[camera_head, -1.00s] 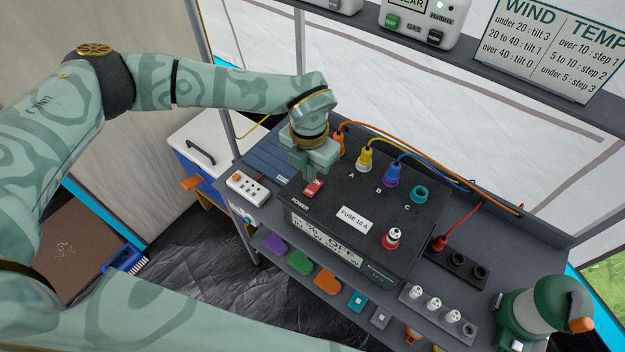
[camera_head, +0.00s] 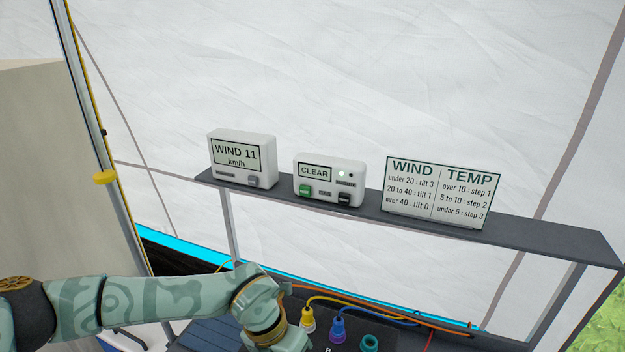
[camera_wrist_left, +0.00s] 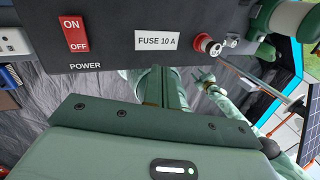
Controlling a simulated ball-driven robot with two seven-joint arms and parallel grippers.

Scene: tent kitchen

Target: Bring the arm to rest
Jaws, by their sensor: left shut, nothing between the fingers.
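My left arm reaches in from the lower left in the head view. Its gripper (camera_head: 284,342) is at the bottom edge, fingers cut off by the frame. In the left wrist view the left gripper (camera_wrist_left: 166,82) is shut and empty, with its fingers over the front edge of the dark power box (camera_wrist_left: 115,55). The red ON/OFF power switch (camera_wrist_left: 75,35) is up and left of the fingers, apart from them.
A shelf (camera_head: 540,236) crosses above the bench. It holds a WIND 11 display (camera_head: 240,157), a CLEAR box (camera_head: 328,180) and a rule board (camera_head: 440,192). Yellow (camera_head: 307,320) and blue (camera_head: 337,328) plugs stand near the gripper. A red knob (camera_wrist_left: 207,44) is on the box.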

